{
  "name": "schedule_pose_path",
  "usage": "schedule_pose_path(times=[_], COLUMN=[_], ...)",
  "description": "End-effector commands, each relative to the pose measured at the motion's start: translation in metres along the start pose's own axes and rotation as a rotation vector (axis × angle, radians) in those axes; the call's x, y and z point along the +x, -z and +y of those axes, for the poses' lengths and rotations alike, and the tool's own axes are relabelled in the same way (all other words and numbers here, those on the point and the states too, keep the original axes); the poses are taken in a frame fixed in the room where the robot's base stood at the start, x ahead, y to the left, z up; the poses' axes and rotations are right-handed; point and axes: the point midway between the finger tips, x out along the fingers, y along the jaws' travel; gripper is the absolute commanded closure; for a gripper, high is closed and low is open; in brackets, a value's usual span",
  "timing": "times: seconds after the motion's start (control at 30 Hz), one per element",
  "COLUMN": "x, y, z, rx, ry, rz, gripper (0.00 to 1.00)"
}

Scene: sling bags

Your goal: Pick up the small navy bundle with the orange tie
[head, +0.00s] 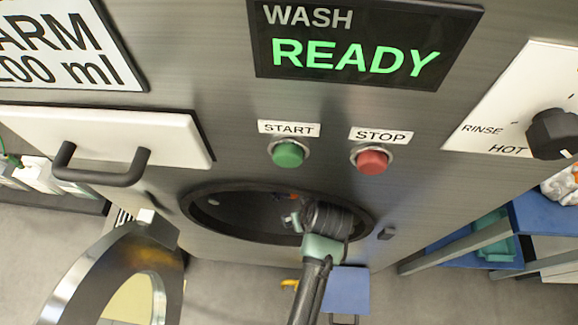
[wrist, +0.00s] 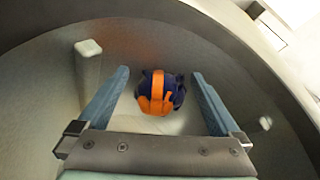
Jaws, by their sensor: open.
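The small navy bundle with the orange tie (wrist: 160,93) lies inside the washer drum in the wrist view. My gripper (wrist: 160,88) is open, with one blue-grey finger to each side of the bundle in the picture. There is a gap between the bundle and each finger. I cannot tell how far beyond the fingertips the bundle lies. In the head view my gripper (head: 298,215) reaches into the drum opening (head: 235,215), and a small orange spot beside it is too small to make out.
The drum's inner wall (wrist: 40,75) curves around my gripper, with a pale paddle (wrist: 88,70) at left. The round door (head: 90,265) stands open at lower left. Above the opening are the start button (head: 288,153) and stop button (head: 371,161). A blue table (head: 545,215) stands at right.

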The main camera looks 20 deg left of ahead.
Motion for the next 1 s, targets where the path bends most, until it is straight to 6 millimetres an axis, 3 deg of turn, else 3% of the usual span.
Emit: schedule_pose_path(times=[0.2,0.53,0.8,1.0], x=[0.015,0.025,0.04,0.052], y=[0.038,0.064,0.102,0.101], z=[0.0,0.0,0.001,0.0], rx=[-0.003,-0.001,-0.002,0.0], ry=[-0.001,-0.002,-0.003,-0.003], rz=[0.004,0.004,0.005,0.003], gripper=[0.0,0.0,0.0,0.0])
